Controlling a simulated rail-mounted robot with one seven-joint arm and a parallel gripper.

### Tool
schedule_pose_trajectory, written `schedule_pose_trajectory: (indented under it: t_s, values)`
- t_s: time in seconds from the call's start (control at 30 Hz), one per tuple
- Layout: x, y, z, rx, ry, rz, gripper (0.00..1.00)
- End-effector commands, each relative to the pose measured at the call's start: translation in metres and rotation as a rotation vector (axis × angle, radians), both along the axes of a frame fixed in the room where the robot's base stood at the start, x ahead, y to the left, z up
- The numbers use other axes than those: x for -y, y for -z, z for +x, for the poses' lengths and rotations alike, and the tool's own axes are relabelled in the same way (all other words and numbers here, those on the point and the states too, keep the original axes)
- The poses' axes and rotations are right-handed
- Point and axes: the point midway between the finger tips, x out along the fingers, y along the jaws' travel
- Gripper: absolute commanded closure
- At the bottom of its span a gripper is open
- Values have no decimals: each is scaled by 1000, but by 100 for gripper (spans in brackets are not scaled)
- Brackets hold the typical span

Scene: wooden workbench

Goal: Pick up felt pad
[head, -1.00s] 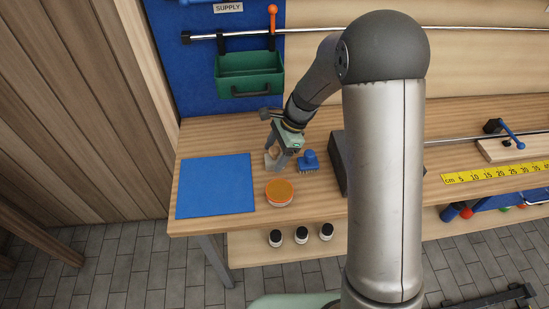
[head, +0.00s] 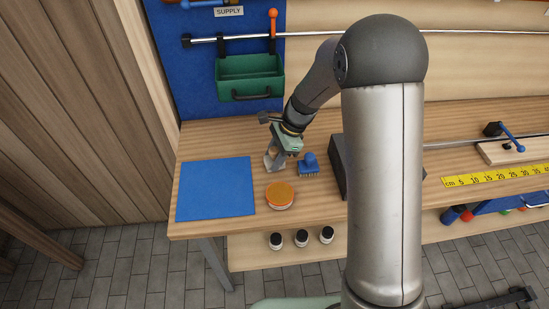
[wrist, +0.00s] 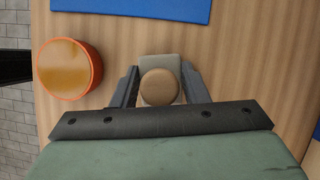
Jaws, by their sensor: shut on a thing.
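The felt pad (wrist: 160,62) is a pale grey block with a round wooden knob (wrist: 159,88) on top. It sits between my fingers in the wrist view. In the head view my gripper (head: 276,160) is low over the workbench, and the pad is mostly hidden by it. My gripper (wrist: 160,88) is shut on the pad's knob, with one finger on each side. I cannot tell whether the pad is touching the bench.
A flat blue mat (head: 214,190) lies to the left, bare. A green bin (head: 250,77) hangs behind.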

Motion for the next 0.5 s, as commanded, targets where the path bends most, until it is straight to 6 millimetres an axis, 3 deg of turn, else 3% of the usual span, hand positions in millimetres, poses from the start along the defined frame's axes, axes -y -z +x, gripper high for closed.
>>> schedule_pose_trajectory:
  t_s: [0.17,0.43,0.5]
  values:
    - [0,-27,1,7,1,0,83]
    - [45,-85,-25,8,5,0,83]
    - [61,-91,-35,5,5,-1,83]
